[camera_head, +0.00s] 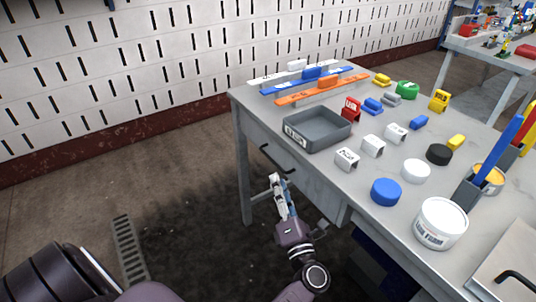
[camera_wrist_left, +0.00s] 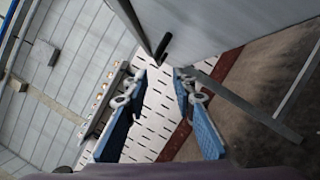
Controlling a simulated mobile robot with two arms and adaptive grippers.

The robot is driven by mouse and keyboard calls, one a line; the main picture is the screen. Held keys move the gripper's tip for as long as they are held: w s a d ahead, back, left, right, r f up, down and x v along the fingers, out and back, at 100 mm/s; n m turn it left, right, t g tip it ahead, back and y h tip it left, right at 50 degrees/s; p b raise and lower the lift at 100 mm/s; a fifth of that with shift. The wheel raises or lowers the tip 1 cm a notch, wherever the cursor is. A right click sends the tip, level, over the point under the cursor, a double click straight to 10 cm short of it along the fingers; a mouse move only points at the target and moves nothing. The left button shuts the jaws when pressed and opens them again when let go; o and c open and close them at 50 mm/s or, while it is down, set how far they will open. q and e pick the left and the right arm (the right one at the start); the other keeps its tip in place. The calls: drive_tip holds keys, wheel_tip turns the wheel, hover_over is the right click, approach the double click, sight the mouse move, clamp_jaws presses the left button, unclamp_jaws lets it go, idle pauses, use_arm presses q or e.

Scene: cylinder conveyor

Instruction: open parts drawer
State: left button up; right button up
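The parts drawer (camera_head: 307,178) sits under the grey table top on the side facing me and looks closed. Its dark bar handle (camera_head: 275,160) shows near the table's left corner. The handle also shows in the left wrist view (camera_wrist_left: 162,47), just beyond the gap between the fingers. My left gripper (camera_head: 278,182) is in front of and slightly below the handle, apparently apart from it. In the left wrist view its two blue-padded fingers (camera_wrist_left: 162,78) are spread with nothing between them. My right gripper is in neither view.
The table (camera_head: 330,172) carries a grey tray (camera_head: 318,137), white labelled blocks, coloured parts, a blue cylinder (camera_head: 386,192) and a white tub (camera_head: 441,224). A table leg (camera_head: 243,180) stands left of my left gripper. The floor (camera_head: 180,215) further left is clear. A slotted wall panel is behind.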

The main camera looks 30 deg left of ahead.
use_arm(q)
drive_tip(key=x, duration=0.7)
drive_tip(key=shift+w+a+r, duration=0.15)
drive_tip(key=shift+w+a, duration=0.1)
clamp_jaws()
